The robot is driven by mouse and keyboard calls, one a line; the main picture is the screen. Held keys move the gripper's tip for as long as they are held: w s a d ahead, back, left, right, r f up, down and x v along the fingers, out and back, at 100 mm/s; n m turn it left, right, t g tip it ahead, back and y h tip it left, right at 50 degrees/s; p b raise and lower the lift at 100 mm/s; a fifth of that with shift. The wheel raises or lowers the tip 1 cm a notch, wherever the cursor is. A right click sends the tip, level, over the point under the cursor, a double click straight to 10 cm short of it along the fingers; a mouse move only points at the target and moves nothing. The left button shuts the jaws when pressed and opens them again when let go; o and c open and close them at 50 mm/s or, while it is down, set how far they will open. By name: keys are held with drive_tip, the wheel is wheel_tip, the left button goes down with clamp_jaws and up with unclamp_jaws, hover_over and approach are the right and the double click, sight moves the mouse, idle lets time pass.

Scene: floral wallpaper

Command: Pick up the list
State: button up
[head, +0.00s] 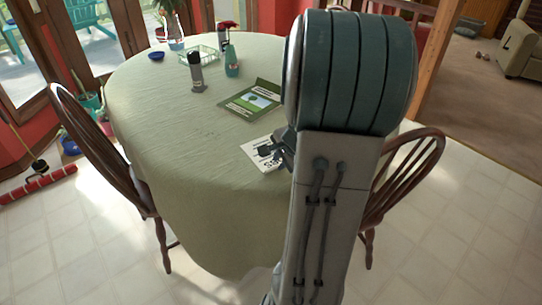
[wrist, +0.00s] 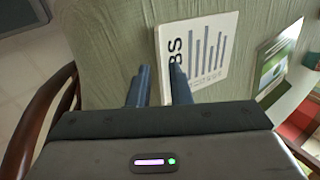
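A white sheet or thin booklet (head: 259,150) with dark print, perhaps the list, lies on the cloth-covered table near its right side. The wrist view shows it (wrist: 208,52) with the letters "BS" and a row of dark vertical bars. In the head view my gripper (head: 284,148) is at the sheet's right side, and my arm hides part of that area.
A green booklet (head: 250,98) lies beyond the sheet. Wooden chairs flank the table (head: 160,120) at left (head: 110,150) and right (head: 402,180).

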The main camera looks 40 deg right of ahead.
sight(266, 164)
drive_tip(key=x, duration=0.3)
drive_tip(key=shift+w+d+f, duration=0.1)
clamp_jaws()
